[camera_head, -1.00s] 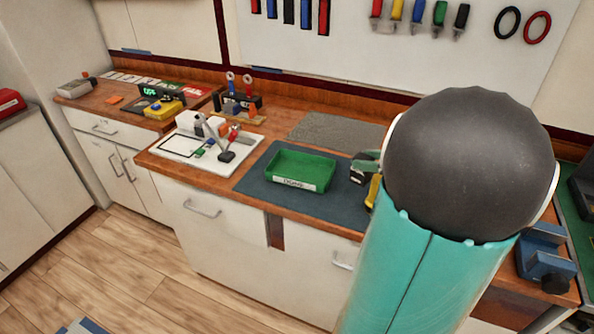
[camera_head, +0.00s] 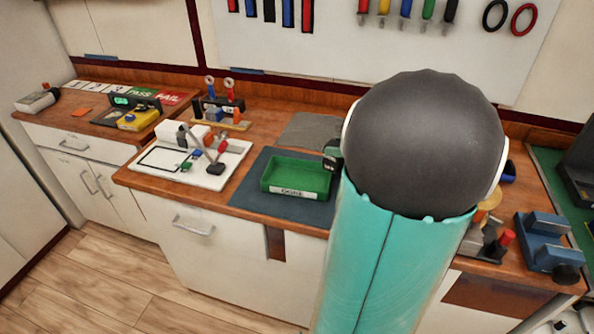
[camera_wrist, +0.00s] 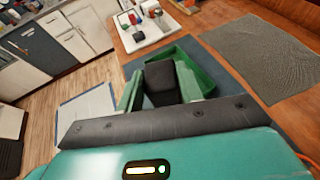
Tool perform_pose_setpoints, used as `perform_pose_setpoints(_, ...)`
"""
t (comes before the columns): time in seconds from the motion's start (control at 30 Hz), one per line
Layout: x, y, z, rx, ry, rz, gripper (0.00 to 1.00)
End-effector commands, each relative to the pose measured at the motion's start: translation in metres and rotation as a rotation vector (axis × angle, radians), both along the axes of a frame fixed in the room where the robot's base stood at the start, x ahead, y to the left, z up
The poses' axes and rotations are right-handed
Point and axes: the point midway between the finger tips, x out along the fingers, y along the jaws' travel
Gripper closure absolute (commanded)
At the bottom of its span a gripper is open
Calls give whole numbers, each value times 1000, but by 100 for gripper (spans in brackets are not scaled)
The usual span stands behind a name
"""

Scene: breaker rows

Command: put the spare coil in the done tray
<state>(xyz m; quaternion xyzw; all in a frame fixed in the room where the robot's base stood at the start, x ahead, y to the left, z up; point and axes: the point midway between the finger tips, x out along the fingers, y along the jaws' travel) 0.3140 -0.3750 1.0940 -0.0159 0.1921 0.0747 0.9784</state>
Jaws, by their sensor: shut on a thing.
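The done tray is the green open tray (camera_head: 298,177) with a white label on its front, on a dark mat left of my arm in the head view. It looks empty there. In the wrist view my gripper (camera_wrist: 160,92) is shut on a dark, blocky thing, which I take to be the spare coil (camera_wrist: 161,80). The green tray (camera_wrist: 206,72) shows just beyond and around the coil in that view; I cannot tell the height between them. In the head view my arm hides most of my gripper and the coil.
A white board (camera_head: 222,165) with small parts and a probe stand lies left of the tray. A grey mat (camera_head: 312,131) lies behind it. A blue vise-like block (camera_head: 545,243) is at the right. The dark mat (camera_head: 250,190) is bare around the tray.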

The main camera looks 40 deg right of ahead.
Motion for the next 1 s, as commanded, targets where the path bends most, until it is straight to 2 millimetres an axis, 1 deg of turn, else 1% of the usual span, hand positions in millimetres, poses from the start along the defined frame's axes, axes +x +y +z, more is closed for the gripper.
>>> perform_pose_setpoints(0.03,11,2,-6,4,3,7,93)
perform_pose_setpoints(0.33,77,0,-36,4,2,7,93)
perform_pose_setpoints(0.4,87,-1,-51,6,3,5,93)
perform_pose_setpoints(0.5,102,-1,-67,5,2,4,93)
perform_pose_setpoints(0.6,113,0,-79,4,2,5,93)
perform_pose_setpoints(0.77,122,-1,-87,2,1,5,93)
perform_pose_setpoints(0.83,128,0,-94,4,2,4,93)
perform_pose_setpoints(1.0,128,-1,-120,4,2,3,93)
